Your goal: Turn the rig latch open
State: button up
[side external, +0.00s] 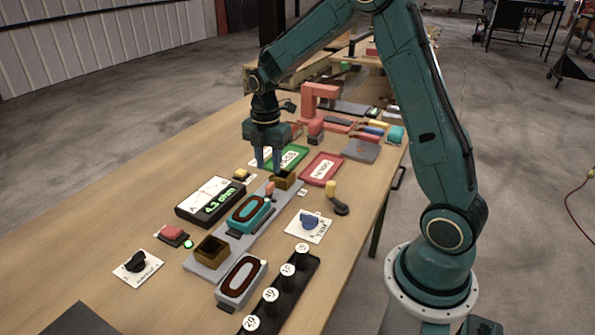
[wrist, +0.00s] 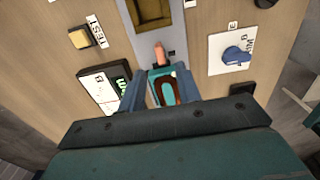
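A long grey rig plate (side external: 203,266) lies on the table. On it are a teal block (side external: 236,220) with a dark red ring, and a small salmon upright piece (side external: 269,189) that looks like the latch. The salmon piece (wrist: 160,52) also shows in the wrist view, at the top end of the teal block (wrist: 177,72). No label confirms it as the latch. My gripper (side external: 267,165) is open and empty, pointing down above the far end of the plate. In the wrist view its fingers (wrist: 160,90) appear on either side of the teal block, apart from it.
Brass-coloured open boxes (side external: 212,250) sit on the plate. A meter (side external: 210,201) is left of it; a blue knob (side external: 310,220) and a yellow-tipped black lever (side external: 337,200) are right. Green (side external: 270,162) and red (side external: 306,170) trays lie behind. A black rack (side external: 310,267) holds several numbered cylinders.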

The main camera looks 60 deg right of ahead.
aim_at(270, 184)
jog(key=shift+f, duration=3.05)
grip_shut()
